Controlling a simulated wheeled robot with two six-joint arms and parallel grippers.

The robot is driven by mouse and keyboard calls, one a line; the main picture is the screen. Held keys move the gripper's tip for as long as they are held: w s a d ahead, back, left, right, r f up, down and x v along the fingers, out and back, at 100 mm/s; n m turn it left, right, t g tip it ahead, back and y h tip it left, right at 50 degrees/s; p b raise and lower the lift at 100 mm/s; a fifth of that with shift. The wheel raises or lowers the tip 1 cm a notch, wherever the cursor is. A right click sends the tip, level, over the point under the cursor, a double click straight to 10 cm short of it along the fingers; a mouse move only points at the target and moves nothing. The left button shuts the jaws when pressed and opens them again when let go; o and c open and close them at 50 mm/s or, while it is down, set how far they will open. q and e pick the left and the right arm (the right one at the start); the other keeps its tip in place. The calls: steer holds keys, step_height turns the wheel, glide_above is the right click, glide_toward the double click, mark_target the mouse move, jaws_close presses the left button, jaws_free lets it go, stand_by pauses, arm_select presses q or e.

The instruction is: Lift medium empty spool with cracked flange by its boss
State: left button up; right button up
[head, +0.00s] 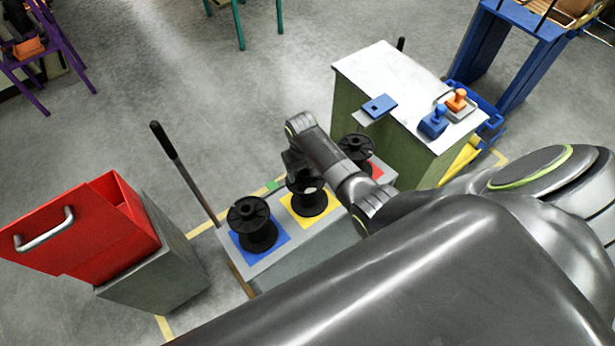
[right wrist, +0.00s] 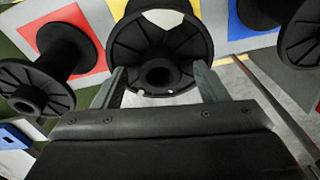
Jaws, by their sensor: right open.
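The middle black spool (head: 308,203) stands upright on a yellow square. In the right wrist view this spool (right wrist: 130,50) has a ribbed flange, a pale angular patch at its far edge and a ring-shaped boss (right wrist: 158,73). It carries no winding that I can see. My right gripper (head: 296,172) is above it, partly hidden behind its own wrist. In the right wrist view my right gripper (right wrist: 160,78) is open, one finger on each side of the boss, with gaps between. I cannot tell how high the fingertips are. My left gripper is out of view.
Black spools stand close by on a blue square (head: 277,238) and a red square (head: 376,170) of the grey bench (head: 262,262). A red bin (head: 118,190) stands left. A white-topped cabinet (head: 390,75) stands right, behind. A dark pole (head: 185,175) rises beside the bench.

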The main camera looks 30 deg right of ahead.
jaws_close()
steer(key=shift+r, duration=0.2)
stand_by(0.3)
